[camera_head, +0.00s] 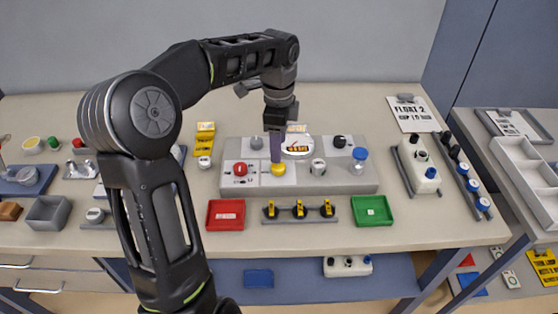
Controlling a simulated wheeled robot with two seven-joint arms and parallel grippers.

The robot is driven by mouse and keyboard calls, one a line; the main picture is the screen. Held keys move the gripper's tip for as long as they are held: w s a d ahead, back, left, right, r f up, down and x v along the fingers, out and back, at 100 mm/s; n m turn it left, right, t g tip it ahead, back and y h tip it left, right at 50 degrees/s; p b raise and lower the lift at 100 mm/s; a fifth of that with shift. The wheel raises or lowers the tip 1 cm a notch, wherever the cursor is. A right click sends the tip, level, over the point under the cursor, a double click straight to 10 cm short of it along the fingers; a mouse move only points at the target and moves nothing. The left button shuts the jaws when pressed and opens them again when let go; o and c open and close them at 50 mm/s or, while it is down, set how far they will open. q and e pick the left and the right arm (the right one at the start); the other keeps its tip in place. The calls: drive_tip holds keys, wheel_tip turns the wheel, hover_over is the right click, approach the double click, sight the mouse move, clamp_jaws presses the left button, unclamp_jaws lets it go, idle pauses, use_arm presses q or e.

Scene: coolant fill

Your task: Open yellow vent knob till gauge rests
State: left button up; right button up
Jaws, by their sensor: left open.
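The yellow vent knob (278,169) sits on the front middle of a grey panel block (345,184). The round white gauge (298,145) is just behind it and to the right, its top partly hidden by my gripper; its needle is too small to read. My left gripper (277,158) points straight down over the yellow knob, its fingertips just above or at the knob. It is open; I cannot tell whether the fingers touch the knob. My right gripper is not in view.
The block also bears a red button (240,169), a blue-capped part (359,157) and a grey knob (318,167). In front lie a red tray (225,215), a rack of yellow-black pieces (299,212) and a green tray (371,211). A white block (420,168) stands to the right.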

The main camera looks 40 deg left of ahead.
sight(278, 169)
use_arm(q)
wheel_tip(278, 169, down, 7)
drive_tip(key=shift+r+p, duration=0.1)
drive_tip(key=shift+p, duration=0.3)
drive_tip(key=shift+c, duration=0.5)
clamp_jaws()
